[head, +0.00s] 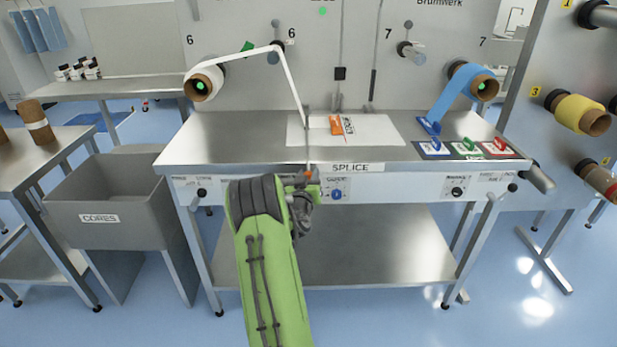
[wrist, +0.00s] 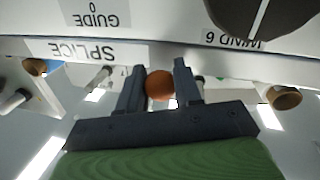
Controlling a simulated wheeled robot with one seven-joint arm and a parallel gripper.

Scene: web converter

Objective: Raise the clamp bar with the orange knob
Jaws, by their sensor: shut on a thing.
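The orange knob (wrist: 159,85) sits between the two fingers of my gripper (wrist: 159,82) in the wrist view, and the fingers are shut on it. In the head view my gripper (head: 303,186) is at the front edge of the splice table, just left of the SPLICE label, and mostly hidden by my green arm. A little orange of the knob shows there. A thin grey bar (head: 307,150), apparently the clamp bar, runs from the white plate on the table toward the knob. Whether it is raised off the plate, I cannot tell.
The steel table (head: 230,140) holds an orange-and-white item (head: 337,124) on the white plate (head: 375,130), and coloured cards (head: 468,149) at right. A white web (head: 291,75) comes down from the left roll to the plate. A grey CORES bin (head: 105,200) stands left.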

